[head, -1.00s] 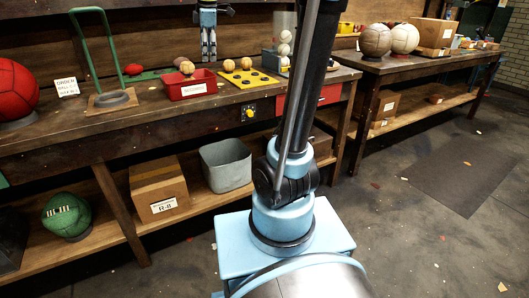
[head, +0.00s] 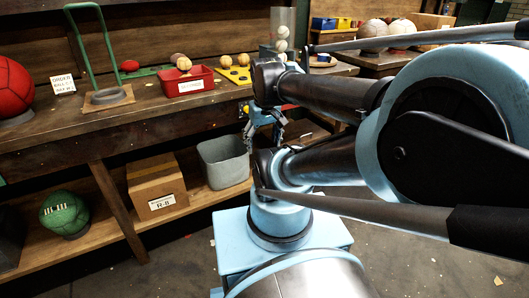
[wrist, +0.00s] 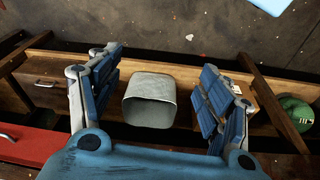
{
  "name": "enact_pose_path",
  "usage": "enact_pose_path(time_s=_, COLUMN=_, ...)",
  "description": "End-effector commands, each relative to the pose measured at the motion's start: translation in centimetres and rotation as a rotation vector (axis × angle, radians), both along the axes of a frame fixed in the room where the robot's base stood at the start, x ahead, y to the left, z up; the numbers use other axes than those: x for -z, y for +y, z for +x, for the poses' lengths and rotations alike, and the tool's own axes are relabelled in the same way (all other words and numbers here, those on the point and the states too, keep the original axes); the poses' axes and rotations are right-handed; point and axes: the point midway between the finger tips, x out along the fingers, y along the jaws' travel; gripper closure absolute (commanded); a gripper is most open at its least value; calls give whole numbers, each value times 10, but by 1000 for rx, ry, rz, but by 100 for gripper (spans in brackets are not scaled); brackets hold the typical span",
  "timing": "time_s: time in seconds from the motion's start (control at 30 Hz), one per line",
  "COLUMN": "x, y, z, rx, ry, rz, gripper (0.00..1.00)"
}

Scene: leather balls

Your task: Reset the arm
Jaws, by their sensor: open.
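My gripper (head: 263,122) hangs in front of the workbench's front edge in the head view, partly hidden by my own arm links. In the wrist view my gripper (wrist: 160,75) has its two blue-padded fingers spread wide apart with nothing between them. A grey metal bin (wrist: 150,100) shows beyond the gap between the fingers, on the lower shelf. My arm is folded, with its large links crossing the right half of the head view.
The workbench (head: 150,117) carries a red tray (head: 187,82) with a ball on it, a yellow holed board (head: 238,76), a green-handled stand (head: 108,96) and a red ball (head: 12,87). On its lower shelf are a cardboard box (head: 157,188), the grey bin (head: 224,162) and a green ball (head: 65,214).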

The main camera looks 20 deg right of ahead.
Motion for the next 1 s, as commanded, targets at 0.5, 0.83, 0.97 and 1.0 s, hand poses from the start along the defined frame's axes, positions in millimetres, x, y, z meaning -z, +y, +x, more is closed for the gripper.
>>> enact_pose_path(time_s=0.5, x=30, y=-4, z=-22, rx=127, ry=1, rz=19, gripper=28)
enact_pose_path(time_s=0.83, x=34, y=-4, z=-12, rx=126, ry=13, rz=18, gripper=28)
enact_pose_path(time_s=0.97, x=35, y=-4, z=-13, rx=126, ry=13, rz=18, gripper=48)
enact_pose_path(time_s=1.0, x=35, y=-4, z=-13, rx=126, ry=13, rz=18, gripper=58)
